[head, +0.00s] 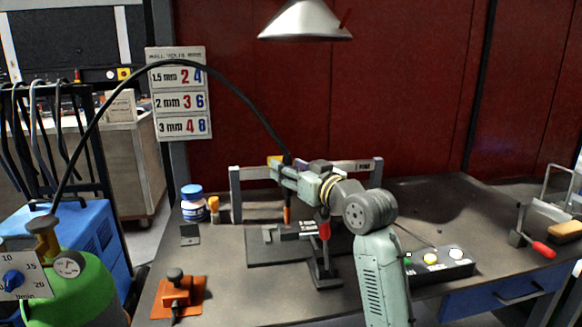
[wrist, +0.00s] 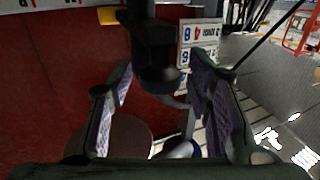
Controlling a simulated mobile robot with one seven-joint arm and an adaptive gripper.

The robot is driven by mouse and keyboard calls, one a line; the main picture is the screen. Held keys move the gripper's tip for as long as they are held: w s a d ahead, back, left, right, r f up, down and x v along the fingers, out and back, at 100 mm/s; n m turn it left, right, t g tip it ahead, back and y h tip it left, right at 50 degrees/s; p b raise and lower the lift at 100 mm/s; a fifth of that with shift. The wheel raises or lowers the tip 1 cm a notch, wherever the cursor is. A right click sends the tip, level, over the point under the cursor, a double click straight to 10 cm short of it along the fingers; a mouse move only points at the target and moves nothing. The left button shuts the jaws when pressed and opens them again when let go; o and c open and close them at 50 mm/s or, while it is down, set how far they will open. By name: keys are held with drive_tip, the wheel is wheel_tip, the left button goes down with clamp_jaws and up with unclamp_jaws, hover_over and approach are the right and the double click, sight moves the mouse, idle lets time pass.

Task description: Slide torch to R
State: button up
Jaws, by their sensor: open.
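The torch (head: 287,214) hangs upright at the cross rail, with an orange and black lower part showing below my gripper. A black hose arcs down to its top. The rail (head: 252,173) runs left to right on two grey posts, with a lettered plate near its right end. My gripper (head: 284,168) is at the torch's upper part, hiding the middle of the rail. In the wrist view my gripper (wrist: 160,72) has its two fingers apart, with a dark rounded part (wrist: 156,78) between them and gaps on both sides. I cannot tell whether either finger touches it.
A dark plate (head: 262,250) lies under the rail, with a red-handled clamp (head: 324,232) at its right. A button box (head: 440,264) is at right. An orange block (head: 178,296) sits at front left.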

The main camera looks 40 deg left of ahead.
drive_tip(key=shift+c, duration=0.2)
clamp_jaws()
idle(0.3)
drive_tip(key=shift+d, duration=0.1)
